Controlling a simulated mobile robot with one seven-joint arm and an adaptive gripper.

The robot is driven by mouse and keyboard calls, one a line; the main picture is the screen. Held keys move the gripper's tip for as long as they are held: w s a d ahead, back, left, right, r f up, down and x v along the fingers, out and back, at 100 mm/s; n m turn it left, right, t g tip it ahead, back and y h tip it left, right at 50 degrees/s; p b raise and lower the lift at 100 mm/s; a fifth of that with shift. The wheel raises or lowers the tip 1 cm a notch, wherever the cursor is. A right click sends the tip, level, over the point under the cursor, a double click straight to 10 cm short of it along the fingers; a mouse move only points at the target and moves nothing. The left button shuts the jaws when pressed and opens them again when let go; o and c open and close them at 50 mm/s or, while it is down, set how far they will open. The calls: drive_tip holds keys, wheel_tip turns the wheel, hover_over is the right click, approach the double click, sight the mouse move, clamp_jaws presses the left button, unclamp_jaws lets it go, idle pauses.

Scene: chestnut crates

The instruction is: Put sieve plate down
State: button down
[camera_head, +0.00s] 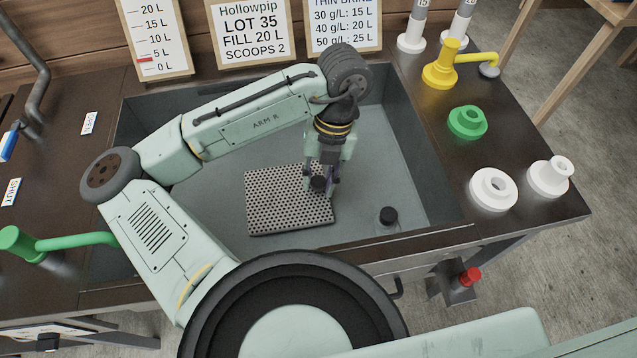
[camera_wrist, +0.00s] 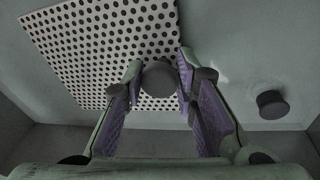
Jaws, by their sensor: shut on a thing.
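The sieve plate (camera_head: 275,203) is a pale, flat square with rows of dark holes, low inside the grey basin (camera_head: 405,150). It looks about level; I cannot tell whether its underside touches the basin floor. My gripper (camera_head: 320,183) points down at the plate's right part, shut on its dark round knob (camera_head: 318,184). In the wrist view the plate (camera_wrist: 100,45) fills the upper left, and the knob (camera_wrist: 160,78) sits between the purple-lined fingers. The fingers hide part of the plate's near edge.
A black plug (camera_head: 388,216) stands on the basin floor right of the plate. The floor between them is clear. On the right counter are a green ring piece (camera_head: 467,122), white fittings (camera_head: 493,188) and a yellow tap (camera_head: 440,65). Sign boards (camera_head: 250,32) stand behind the basin.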

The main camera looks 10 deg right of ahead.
drive_tip(key=shift+d+x, duration=0.15)
drive_tip(key=shift+x, duration=0.5)
drive_tip(key=shift+d+x, duration=0.1)
drive_tip(key=shift+x, duration=0.55)
drive_tip(key=c, duration=1.3)
unclamp_jaws()
drive_tip(key=shift+w+f, duration=0.1)
drive_tip(key=shift+w, duration=0.05)
drive_tip(key=v, duration=1.2)
